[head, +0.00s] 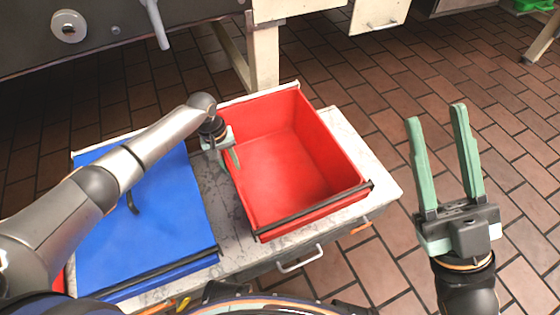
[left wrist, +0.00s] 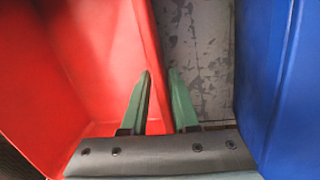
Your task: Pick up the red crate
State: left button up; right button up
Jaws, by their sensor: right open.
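The red crate (head: 292,165) stands empty and upright on the right part of a worn grey cart top. In the left wrist view its wall (left wrist: 148,30) runs between the fingers of my left gripper (left wrist: 159,73). One finger is inside the crate and the other is outside. In the head view my left gripper (head: 236,158) is at the crate's left wall, with its fingers partly hidden. My right gripper (head: 436,112) is open and empty, to the right of the cart above the tiled floor.
A blue crate or lid (head: 150,225) lies left of the red crate, with a narrow strip of cart top (head: 232,225) between them. A cream table leg (head: 264,65) stands just behind the red crate. The brick floor (head: 390,80) at the right is clear.

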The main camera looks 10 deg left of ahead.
pick_arm(q)
grip_shut()
dwell(1.0)
